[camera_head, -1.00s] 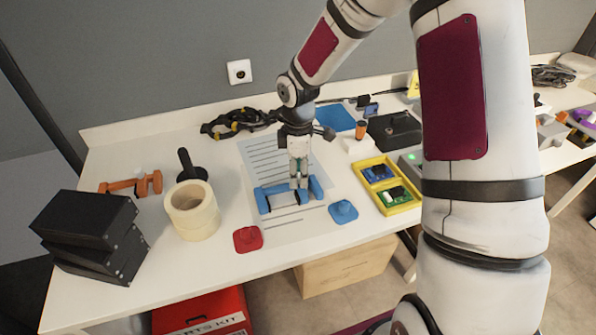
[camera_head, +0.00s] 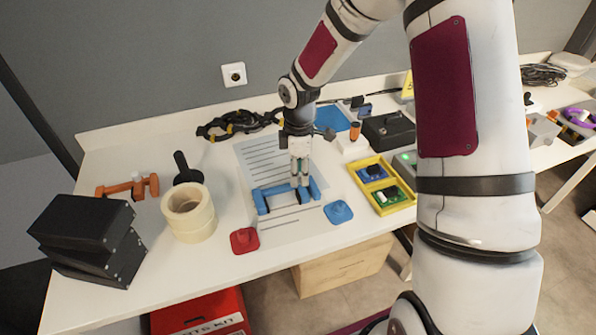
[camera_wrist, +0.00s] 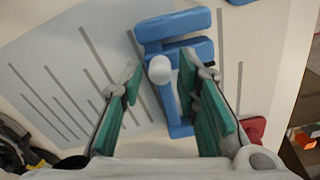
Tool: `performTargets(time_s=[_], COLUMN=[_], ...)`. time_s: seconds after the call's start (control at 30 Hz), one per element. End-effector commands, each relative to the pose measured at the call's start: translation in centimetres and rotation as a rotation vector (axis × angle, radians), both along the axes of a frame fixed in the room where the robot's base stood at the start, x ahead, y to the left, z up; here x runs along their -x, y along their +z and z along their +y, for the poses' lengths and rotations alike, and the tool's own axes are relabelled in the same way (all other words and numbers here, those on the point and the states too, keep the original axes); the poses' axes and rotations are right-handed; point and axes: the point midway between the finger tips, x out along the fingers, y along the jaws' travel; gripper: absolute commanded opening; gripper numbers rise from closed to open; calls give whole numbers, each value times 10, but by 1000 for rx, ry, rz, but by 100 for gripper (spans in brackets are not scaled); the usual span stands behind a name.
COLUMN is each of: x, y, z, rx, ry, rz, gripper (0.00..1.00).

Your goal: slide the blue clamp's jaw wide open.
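The blue clamp (camera_head: 284,195) lies flat on the striped sheet on the table. In the wrist view it shows as two parallel blue bars (camera_wrist: 178,24), a long blue bar (camera_wrist: 180,128) and a white knob (camera_wrist: 158,70). The bars sit close together, with a narrow gap. My gripper (camera_head: 300,183) is over the clamp's right part, pointing down. In the wrist view my gripper (camera_wrist: 164,80) is open, its green-lined fingers apart. The white knob shows between them, and the right fingertip overlaps the clamp. I cannot tell whether it touches. My fingers hide part of the clamp.
A blue knobbed block (camera_head: 338,212) and a red one (camera_head: 244,240) stand near the front edge. A tape roll (camera_head: 189,213), black boxes (camera_head: 85,237) and an orange clamp (camera_head: 128,187) are left. A yellow tray (camera_head: 381,184) with circuit boards is right.

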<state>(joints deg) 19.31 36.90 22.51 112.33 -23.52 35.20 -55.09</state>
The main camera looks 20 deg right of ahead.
Motion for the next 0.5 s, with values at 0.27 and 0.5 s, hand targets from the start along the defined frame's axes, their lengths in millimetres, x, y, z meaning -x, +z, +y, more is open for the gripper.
performTargets(time_s=[0.27, 0.5], x=[0, -1], y=[0, 19], z=[0, -1], rx=[0, 0], ry=[0, -2], rz=[0, -4], gripper=[38, 38])
